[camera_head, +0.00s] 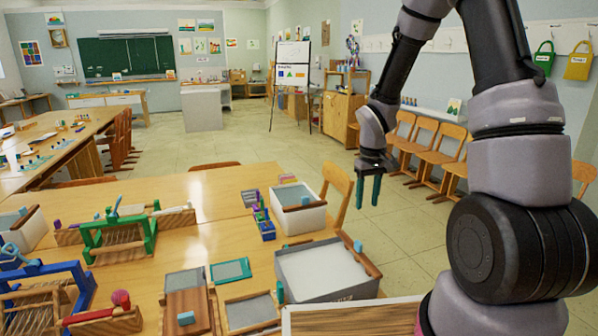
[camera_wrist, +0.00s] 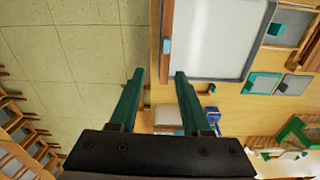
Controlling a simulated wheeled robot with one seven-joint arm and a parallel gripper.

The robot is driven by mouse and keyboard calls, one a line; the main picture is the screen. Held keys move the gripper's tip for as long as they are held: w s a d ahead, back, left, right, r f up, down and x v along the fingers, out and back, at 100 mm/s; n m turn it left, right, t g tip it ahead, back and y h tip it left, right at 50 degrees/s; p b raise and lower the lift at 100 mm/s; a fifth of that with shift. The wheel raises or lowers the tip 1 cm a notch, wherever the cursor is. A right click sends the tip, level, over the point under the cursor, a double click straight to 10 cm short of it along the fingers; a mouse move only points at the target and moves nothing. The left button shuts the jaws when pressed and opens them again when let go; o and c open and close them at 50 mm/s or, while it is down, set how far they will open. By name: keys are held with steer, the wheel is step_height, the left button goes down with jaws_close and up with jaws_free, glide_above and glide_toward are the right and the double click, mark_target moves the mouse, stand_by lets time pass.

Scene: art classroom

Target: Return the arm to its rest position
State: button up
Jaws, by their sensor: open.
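My gripper (camera_head: 368,190) hangs from my raised arm at the right of the head view. Its two green fingers point down, above the floor just beyond the right edge of the near table (camera_head: 180,190). The fingers (camera_wrist: 158,85) also show in the wrist view, spread apart with nothing between them. My gripper is open, empty and apart from everything around it.
The near table holds a large grey tray (camera_head: 284,283), a white bin (camera_head: 274,217), a green loom (camera_head: 92,243) and a blue loom (camera_head: 82,292). Wooden chairs (camera_head: 428,150) line the right wall. A chair (camera_head: 338,184) stands close to my gripper. Open floor (camera_head: 260,150) lies beyond.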

steer(key=s+d+r+m+t, duration=0.1)
steer(key=s+r+m+t, duration=0.15)
steer(key=r, duration=0.65)
steer(key=s+r+m+t, duration=0.1)
steer(key=s+r, duration=0.2)
steer(key=r, duration=0.7)
steer(key=s+r+m+t+y, duration=0.2)
steer(key=s+r+m+t, duration=0.1)
steer(key=s+r, duration=0.8)
steer(key=shift+s+a+r, duration=0.2)
steer(key=shift+s+a, duration=0.25)
steer(key=shift+s, duration=0.7)
steer(key=shift+w, duration=0.1)
